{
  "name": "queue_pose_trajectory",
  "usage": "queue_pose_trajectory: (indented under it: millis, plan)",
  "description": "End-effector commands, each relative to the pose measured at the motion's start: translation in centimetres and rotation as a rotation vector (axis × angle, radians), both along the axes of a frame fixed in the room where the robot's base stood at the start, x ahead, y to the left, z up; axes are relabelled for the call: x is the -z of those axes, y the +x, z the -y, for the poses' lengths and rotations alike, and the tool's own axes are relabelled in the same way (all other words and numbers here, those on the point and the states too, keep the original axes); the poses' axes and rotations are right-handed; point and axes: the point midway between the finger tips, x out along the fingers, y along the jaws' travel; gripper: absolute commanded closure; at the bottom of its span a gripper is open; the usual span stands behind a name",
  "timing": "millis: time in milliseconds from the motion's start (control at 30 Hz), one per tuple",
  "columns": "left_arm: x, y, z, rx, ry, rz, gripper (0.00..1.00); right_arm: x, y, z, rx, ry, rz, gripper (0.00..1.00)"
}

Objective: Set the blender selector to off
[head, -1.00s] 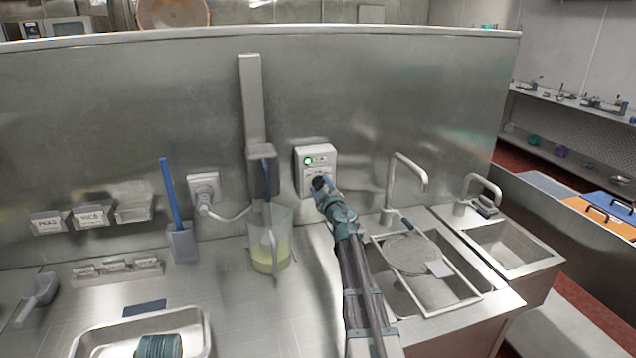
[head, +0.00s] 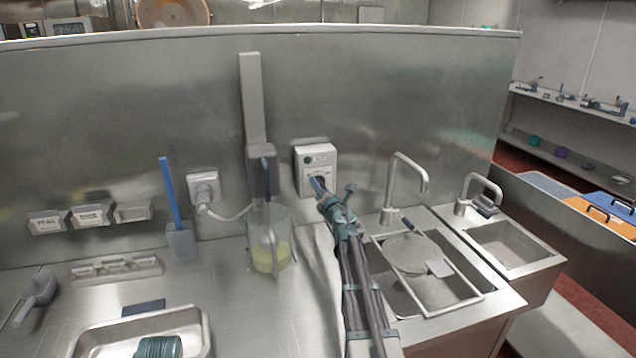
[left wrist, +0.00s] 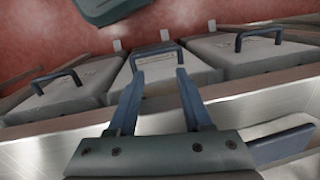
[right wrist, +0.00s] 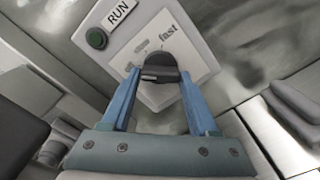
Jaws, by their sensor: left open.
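The selector box (head: 316,158) is a pale panel on the steel back wall, right of the blender (head: 262,172). In the right wrist view its black selector knob (right wrist: 160,66) sits at the fingertips, with "fast" printed above right of it; other marks are too blurred to read. The green RUN lamp (right wrist: 96,38) looks dark. My right gripper (head: 317,184) is at the knob, its blue fingers apart on either side; a firm grip does not show. The blender stands in a clear jug (head: 283,222) of yellow-green liquid. My left gripper (left wrist: 158,75) is open and empty.
Right of my right arm are a tap (head: 392,180) and a sink with a rack (head: 462,290). A plug socket (head: 203,187) with a cord is left of the blender. A steel tray (head: 90,340) is at the front left. Lidded bins (left wrist: 165,65) lie below my left gripper.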

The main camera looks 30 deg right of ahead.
Motion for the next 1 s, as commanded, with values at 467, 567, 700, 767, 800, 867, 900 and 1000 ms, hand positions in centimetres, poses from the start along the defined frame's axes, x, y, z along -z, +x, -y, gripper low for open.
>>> queue_pose_trajectory:
  millis: [467,567,700,767,800,867,900,1000]
  plan:
    - [0.0,0.0,0.0,0.000,0.000,0.000,0.50,0.0,-0.1,0.0,0.000,0.006,0.001,0.08]
    - [0.0,0.0,0.0,0.000,0.000,0.000,0.50,0.0,-0.6,-0.1,0.000,0.007,0.002,0.08]
    - [0.0,0.0,0.0,0.000,0.000,0.000,0.50,0.0,-1.9,-0.5,0.001,0.007,0.002,0.08]
    - [0.0,0.0,0.0,0.000,0.000,0.000,0.50,0.0,-2.6,-0.6,0.001,0.007,0.002,0.08]
    - [0.0,0.0,0.0,0.000,0.000,0.000,0.50,0.0,-3.1,-0.7,0.001,0.007,0.002,0.08]
    - [0.0,0.0,0.0,0.000,0.000,0.000,0.50,0.0,-3.7,-0.9,0.001,0.007,0.002,0.08]
    - [0.0,0.0,0.0,0.000,0.000,0.000,0.50,0.0,-4.2,-1.0,0.001,0.007,0.002,0.08]
    - [0.0,0.0,0.0,0.000,0.000,0.000,0.50,0.0,-5.3,-1.3,0.001,0.007,0.002,0.08]
